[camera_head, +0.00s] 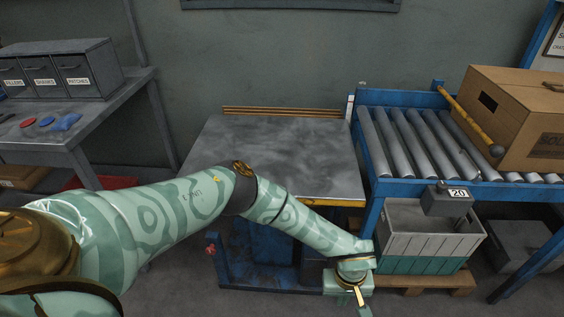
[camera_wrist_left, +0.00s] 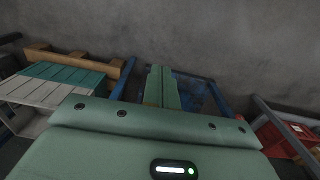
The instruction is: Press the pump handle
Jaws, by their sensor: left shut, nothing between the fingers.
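My left gripper (camera_head: 360,300) points down in front of the lift table's right side, low near the floor. In the left wrist view its two green fingers (camera_wrist_left: 160,86) lie together, shut and empty. The lift table has a grey top (camera_head: 275,150) and a blue base (camera_head: 258,245), partly hidden by my arm. The base also shows beyond the fingers in the left wrist view (camera_wrist_left: 195,95). A small red part (camera_head: 210,250) shows at the base's left. I cannot make out a pump handle for certain; no handle is seen touching the fingers. My right gripper is not in view.
A blue roller conveyor (camera_head: 400,140) stands at the right, with a cardboard box (camera_head: 515,115) and a yellow bar with a dark knob (camera_head: 470,120). Below it, a grey and green crate (camera_head: 430,232) sits on a pallet close to my gripper. A grey bench (camera_head: 90,110) stands left.

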